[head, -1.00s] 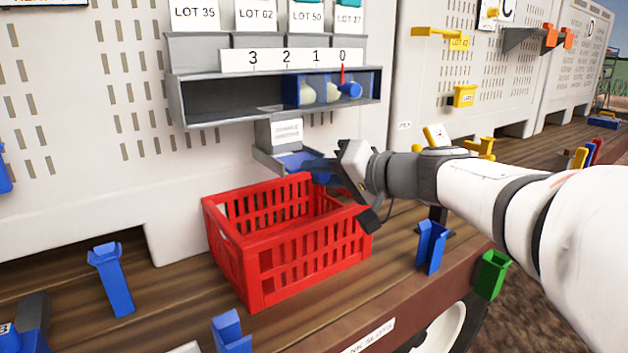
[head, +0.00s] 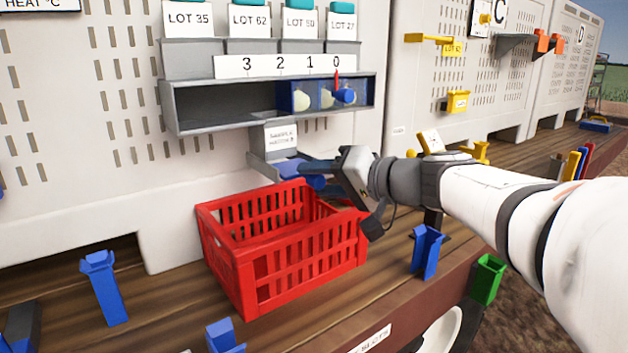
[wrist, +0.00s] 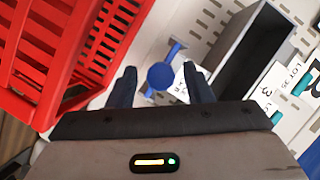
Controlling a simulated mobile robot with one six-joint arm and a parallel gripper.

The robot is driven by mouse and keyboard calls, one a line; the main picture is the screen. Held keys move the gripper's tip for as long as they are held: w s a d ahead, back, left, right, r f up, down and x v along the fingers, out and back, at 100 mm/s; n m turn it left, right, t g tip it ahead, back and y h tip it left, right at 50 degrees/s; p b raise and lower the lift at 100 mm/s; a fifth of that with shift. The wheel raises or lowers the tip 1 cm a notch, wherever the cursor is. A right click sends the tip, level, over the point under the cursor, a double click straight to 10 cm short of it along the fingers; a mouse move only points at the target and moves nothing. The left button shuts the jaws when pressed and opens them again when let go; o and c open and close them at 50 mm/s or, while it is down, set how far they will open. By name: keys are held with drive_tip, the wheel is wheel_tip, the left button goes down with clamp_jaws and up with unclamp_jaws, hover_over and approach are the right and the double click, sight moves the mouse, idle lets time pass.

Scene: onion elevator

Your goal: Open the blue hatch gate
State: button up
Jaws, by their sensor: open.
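The blue hatch gate (head: 287,168) sits at the mouth of a short grey chute (head: 262,166) under the numbered rail, above the back of the red crate. A round blue knob (wrist: 161,76) belonging to it shows in the wrist view. My gripper (head: 312,170) reaches in from the right at the hatch. In the wrist view my gripper (wrist: 160,84) is open, one finger on each side of the knob. I cannot tell whether the fingers touch it. In the head view the fingers partly cover the knob and gate.
The red crate (head: 300,262) stands right below my gripper, close to it. The grey rail (head: 180,130) above holds a blue windowed slider (head: 313,100) with a blue knob, its red pointer at 0. Blue holders (head: 104,285) and a green one (head: 488,280) stand along the bench.

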drive_tip(key=v, duration=0.7)
drive_tip(key=shift+b, duration=0.35)
drive_tip(key=shift+a, duration=0.1)
drive_tip(key=s+f+g+h+p, duration=0.1)
drive_tip(key=s+f+g+h, duration=0.25)
drive_tip(key=f, duration=0.45)
drive_tip(key=s+f+g+h+p, duration=0.2)
drive_tip(key=s+f+h, duration=0.1)
drive_tip(key=s+f, duration=0.3)
drive_tip(key=s+d+f+g+h+p, duration=0.1)
drive_tip(key=s+d+f+h, duration=0.4)
drive_tip(key=f, duration=0.4)
drive_tip(key=shift+s+d+f+n+h, duration=0.2)
drive_tip(key=shift+s+d+n+h, duration=0.25)
drive_tip(key=shift+d, duration=0.65)
